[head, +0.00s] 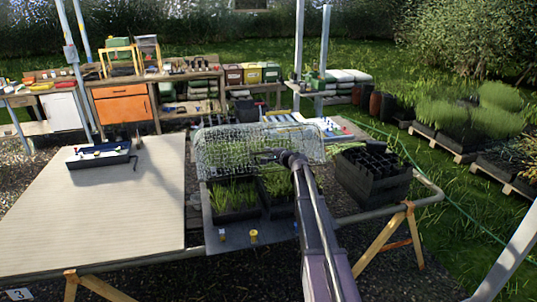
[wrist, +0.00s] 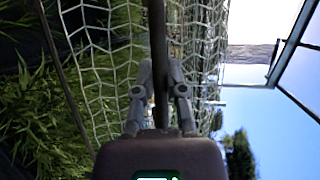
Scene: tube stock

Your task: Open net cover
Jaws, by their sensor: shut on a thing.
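The net cover (head: 228,150) is a wire-mesh panel on a frame. It stands raised and tilted above black trays of green seedlings (head: 236,193) on the bench. My gripper (head: 268,155) is at the cover's near side, with my arm reaching up from the lower right. In the wrist view my gripper (wrist: 160,72) is shut on a dark bar that crosses the mesh, seemingly the cover's frame. The mesh (wrist: 108,45) fills the area around the fingers, with green shoots (wrist: 60,120) to the left. The fingertips' contact is partly hidden by the bar.
A black crate (head: 372,180) stands right of the seedlings. A blue-black tray (head: 98,155) with small items lies on the pale bench top (head: 95,215), which is otherwise mostly clear. Small yellow and white items (head: 253,236) sit at the front edge. A metal post (head: 300,60) rises behind.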

